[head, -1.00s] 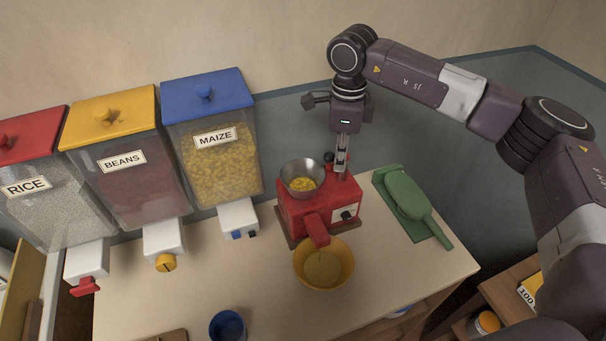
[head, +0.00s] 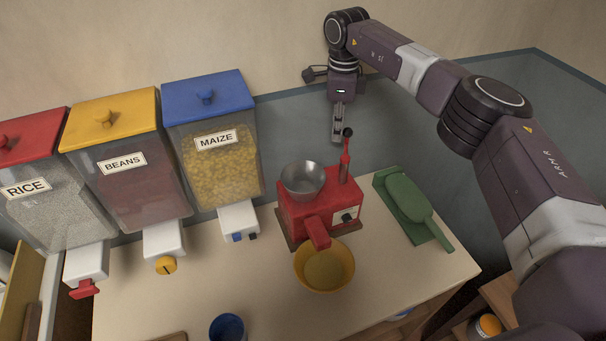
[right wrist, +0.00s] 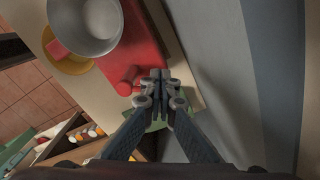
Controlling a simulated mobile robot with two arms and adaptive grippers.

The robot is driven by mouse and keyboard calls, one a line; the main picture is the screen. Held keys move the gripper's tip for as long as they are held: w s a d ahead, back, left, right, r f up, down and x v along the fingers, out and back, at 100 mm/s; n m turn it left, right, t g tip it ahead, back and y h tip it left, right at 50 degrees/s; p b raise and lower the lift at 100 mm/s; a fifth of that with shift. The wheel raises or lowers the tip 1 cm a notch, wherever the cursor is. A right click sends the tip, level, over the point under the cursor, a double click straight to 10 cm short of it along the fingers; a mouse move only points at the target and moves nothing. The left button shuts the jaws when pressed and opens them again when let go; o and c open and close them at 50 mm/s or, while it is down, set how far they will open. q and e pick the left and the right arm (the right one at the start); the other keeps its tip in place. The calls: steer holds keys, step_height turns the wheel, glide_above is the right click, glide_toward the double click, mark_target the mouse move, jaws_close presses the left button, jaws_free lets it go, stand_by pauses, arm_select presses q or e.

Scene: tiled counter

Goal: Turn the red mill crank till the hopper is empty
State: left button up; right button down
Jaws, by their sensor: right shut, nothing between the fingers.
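The red mill (head: 312,213) stands on the counter, and it also shows in the right wrist view (right wrist: 146,48). Its metal hopper (head: 303,180) shows a bare grey inside with no maize visible; in the right wrist view the hopper (right wrist: 84,24) is cut by the top edge. A yellow bowl (head: 345,276) under the spout holds yellowish meal. My left gripper is not in view.
Rice (head: 48,205), beans (head: 140,190) and maize (head: 222,175) dispensers stand along the left back. A green scoop (head: 408,199) on a green tray lies right of the mill. A blue cup (head: 228,328) is at the front. Counter between dispensers and bowl is clear.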

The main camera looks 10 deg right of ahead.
step_height(320, 180, up, 9)
steer(key=p, duration=0.6)
steer(key=shift+a, duration=0.15)
stand_by(0.3)
steer(key=shift+s+f, duration=0.1)
